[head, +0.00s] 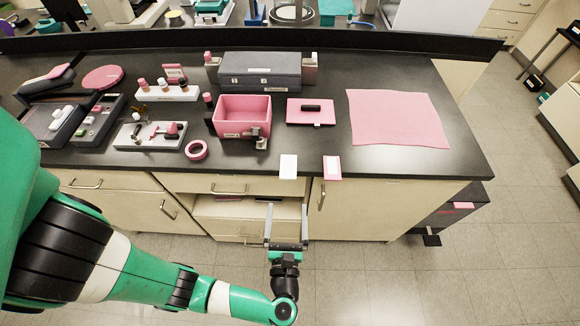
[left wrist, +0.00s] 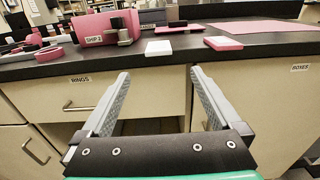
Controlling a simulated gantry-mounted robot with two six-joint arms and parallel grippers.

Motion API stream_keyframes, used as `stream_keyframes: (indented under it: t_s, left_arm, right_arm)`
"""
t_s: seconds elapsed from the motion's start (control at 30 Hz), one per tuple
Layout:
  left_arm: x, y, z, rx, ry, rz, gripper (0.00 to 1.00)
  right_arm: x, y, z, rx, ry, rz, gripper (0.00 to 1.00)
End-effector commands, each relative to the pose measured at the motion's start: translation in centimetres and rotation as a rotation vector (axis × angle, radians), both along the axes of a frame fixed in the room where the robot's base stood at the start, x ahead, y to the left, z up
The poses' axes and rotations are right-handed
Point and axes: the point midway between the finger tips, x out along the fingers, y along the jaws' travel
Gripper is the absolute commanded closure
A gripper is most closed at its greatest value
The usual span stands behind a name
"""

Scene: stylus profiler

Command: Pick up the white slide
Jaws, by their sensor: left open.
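The white slide (head: 288,167) is a small flat white block at the front edge of the black bench, and it also shows in the left wrist view (left wrist: 158,47). A similar pink block (head: 332,168) lies to its right, also seen in the left wrist view (left wrist: 223,43). My left gripper (head: 286,212) is open and empty, in front of the bench and below its top. In the left wrist view its two fingers (left wrist: 155,90) point toward the bench front, with the white slide beyond and above the gap between them. My right gripper is not in view.
Behind the slide stands a pink bin (head: 241,113) with a metal clamp (head: 256,139) at its front. A pink ring (head: 196,150) lies to the left. A pink mat (head: 397,118) covers the right side. A drawer (head: 230,187) below the bench edge faces the gripper.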

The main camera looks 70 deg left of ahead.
Motion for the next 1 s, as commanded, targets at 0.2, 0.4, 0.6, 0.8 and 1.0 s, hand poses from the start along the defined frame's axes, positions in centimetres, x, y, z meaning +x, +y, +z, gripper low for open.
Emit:
stream_keyframes:
  t_s: [0.2, 0.4, 0.6, 0.8, 1.0]
  left_arm:
    - [1.4, 3.9, 0.1, 0.0, -0.001, 0.008, 0.03]
    - [1.8, 4.6, 0.1, 0.0, -0.001, 0.001, 0.03]
    - [2.6, 7.3, 0.2, -0.001, -0.002, 0.008, 0.03]
    - [3.6, 9.4, 0.2, 0.001, -0.001, 0.005, 0.03]
    - [3.6, 9.4, 0.2, 0.001, -0.001, 0.002, 0.03]
  right_arm:
    - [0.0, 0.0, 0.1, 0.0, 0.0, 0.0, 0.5]
    - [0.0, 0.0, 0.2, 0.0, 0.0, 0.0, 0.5]
    - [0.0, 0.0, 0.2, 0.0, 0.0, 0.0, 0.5]
    - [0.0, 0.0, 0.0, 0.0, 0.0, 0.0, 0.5]
    - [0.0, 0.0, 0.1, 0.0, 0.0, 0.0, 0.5]
